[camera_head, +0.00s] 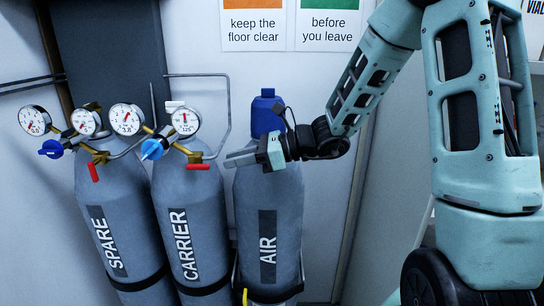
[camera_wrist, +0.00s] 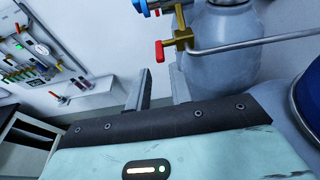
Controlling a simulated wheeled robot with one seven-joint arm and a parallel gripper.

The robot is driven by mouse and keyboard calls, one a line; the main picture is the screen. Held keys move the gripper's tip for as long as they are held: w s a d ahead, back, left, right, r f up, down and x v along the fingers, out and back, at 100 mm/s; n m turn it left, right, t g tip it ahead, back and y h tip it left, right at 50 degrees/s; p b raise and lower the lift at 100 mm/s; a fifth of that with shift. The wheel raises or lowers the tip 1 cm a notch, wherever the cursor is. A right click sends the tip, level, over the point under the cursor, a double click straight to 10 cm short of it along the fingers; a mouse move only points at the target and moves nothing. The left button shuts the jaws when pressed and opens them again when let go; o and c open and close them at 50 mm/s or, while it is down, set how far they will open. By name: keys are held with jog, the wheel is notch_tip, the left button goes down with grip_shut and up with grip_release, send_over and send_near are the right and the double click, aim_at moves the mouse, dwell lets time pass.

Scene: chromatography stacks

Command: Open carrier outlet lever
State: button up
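The CARRIER cylinder (camera_head: 182,222) stands in the middle of the row, with two gauges and a light-blue knob (camera_head: 153,149) on its regulator. Its red outlet lever (camera_head: 198,167) lies roughly level in the head view, below the right gauge. In the wrist view a red lever (camera_wrist: 160,50) on a brass valve (camera_wrist: 178,38) shows just beyond the fingertips. My gripper (camera_head: 232,160) is in front of the AIR cylinder's upper part, pointing left, to the right of the carrier lever and apart from it. In the wrist view my gripper (camera_wrist: 160,83) has its fingers apart, with nothing between them.
The SPARE cylinder (camera_head: 112,222) stands at left; its red lever (camera_head: 93,172) hangs down. The AIR cylinder (camera_head: 268,220) has a blue cap (camera_head: 265,112). A metal pipe (camera_wrist: 250,45) runs right from the valve. A wall panel (camera_wrist: 35,55) shows at left in the wrist view.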

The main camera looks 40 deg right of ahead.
jog(key=b+v, duration=0.1)
jog(key=v, duration=0.8)
jog(key=shift+a, duration=0.15)
jog(key=s+a+f+n+g+h+b, duration=0.1)
jog(key=s+a+f+n+g+b, duration=0.1)
jog(key=s+a+f+n+g, duration=0.5)
jog(key=s+a+f+n+g+h+b, duration=0.1)
jog(key=s+a+f+n+g+h, duration=0.15)
jog(key=s+a+n, duration=0.4)
jog(key=s+a+f+n+h+b, duration=0.4)
jog(key=s+a+f+n+h, duration=0.3)
jog(key=n, duration=1.2)
jog(key=shift+s+f+t+h, duration=0.35)
jog(key=shift+s+f+h, duration=0.2)
jog(key=shift+s+f, duration=0.55)
jog(key=shift+s+a+r+n, duration=0.1)
jog(key=shift+n, duration=0.15)
